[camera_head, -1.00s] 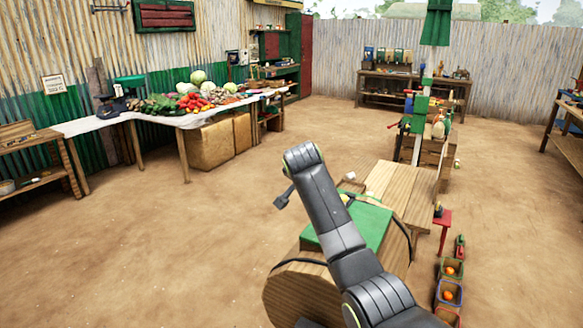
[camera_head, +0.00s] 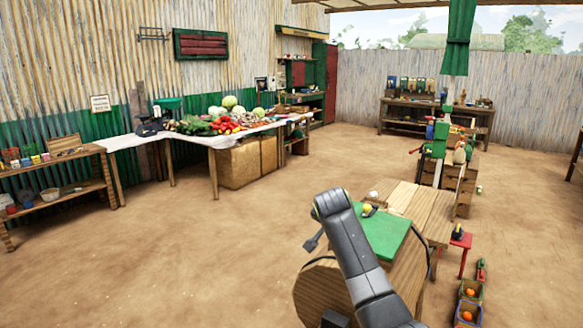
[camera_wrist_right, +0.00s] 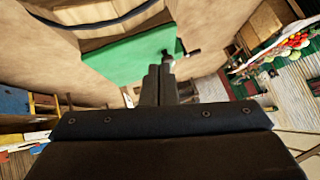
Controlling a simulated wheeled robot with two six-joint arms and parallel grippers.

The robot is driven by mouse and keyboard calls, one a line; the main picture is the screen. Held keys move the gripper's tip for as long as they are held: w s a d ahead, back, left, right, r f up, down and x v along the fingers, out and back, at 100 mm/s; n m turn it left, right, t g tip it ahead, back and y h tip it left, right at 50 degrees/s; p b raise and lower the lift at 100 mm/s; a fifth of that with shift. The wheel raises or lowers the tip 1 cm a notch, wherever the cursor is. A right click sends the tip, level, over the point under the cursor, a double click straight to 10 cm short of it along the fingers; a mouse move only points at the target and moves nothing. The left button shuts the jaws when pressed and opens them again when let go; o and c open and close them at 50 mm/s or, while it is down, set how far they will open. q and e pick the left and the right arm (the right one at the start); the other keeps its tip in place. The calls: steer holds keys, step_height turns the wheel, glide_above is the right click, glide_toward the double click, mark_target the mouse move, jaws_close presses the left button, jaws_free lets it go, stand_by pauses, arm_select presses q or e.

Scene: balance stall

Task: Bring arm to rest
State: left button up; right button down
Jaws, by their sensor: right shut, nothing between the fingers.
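My right arm rises from the bottom of the head view, its bent wrist over the left side of a green-topped wooden drum bench. My right gripper (camera_head: 312,242) shows as a small dark shape at the left of the wrist, partly hidden by it. In the right wrist view the same gripper (camera_wrist_right: 159,80) has its two dark fingers together, with nothing between them. The green mat (camera_head: 385,235) lies on the bench; it also shows beyond the fingers in the wrist view (camera_wrist_right: 120,62). My left gripper is not in view.
A small yellow-topped object (camera_head: 367,208) sits on the mat's far edge. Wooden planks (camera_head: 410,205) adjoin it. A red stool (camera_head: 460,242) and baskets with orange fruit (camera_head: 470,292) stand at right. A vegetable table (camera_head: 215,140) stands back left. The dirt floor at left is clear.

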steer(key=s+d+f+n+g, duration=0.1)
steer(key=s+d+f, duration=0.1)
steer(key=f, duration=0.7)
steer(key=s+d+f+n+g, duration=0.1)
steer(key=s+d+f, duration=0.1)
steer(key=f, duration=0.7)
steer(key=s+d+f+n, duration=0.1)
steer(key=s+d+f, duration=0.15)
steer(key=f, duration=0.65)
steer(key=s+d+f+n+g+y, duration=0.1)
steer(key=s+d+f, duration=0.2)
steer(key=s+f, duration=0.6)
steer(key=s+d+f+g, duration=0.1)
steer(key=s+d+f, duration=0.1)
steer(key=s+f, duration=0.65)
steer(key=s+d+f+n+g, duration=0.1)
steer(key=s+f, duration=0.6)
steer(key=s, duration=0.8)
steer(key=s+d+f+n+g, duration=0.1)
steer(key=s+d+f, duration=0.3)
steer(key=s, duration=1.1)
steer(key=s+d+f+n+g, duration=0.1)
steer(key=s+d+f, duration=0.1)
steer(key=s+f, duration=0.7)
steer(key=s, duration=0.6)
steer(key=shift+s+d+f+g, duration=0.3)
steer(key=shift+s+d+f, duration=0.05)
steer(key=shift+s+f, duration=0.05)
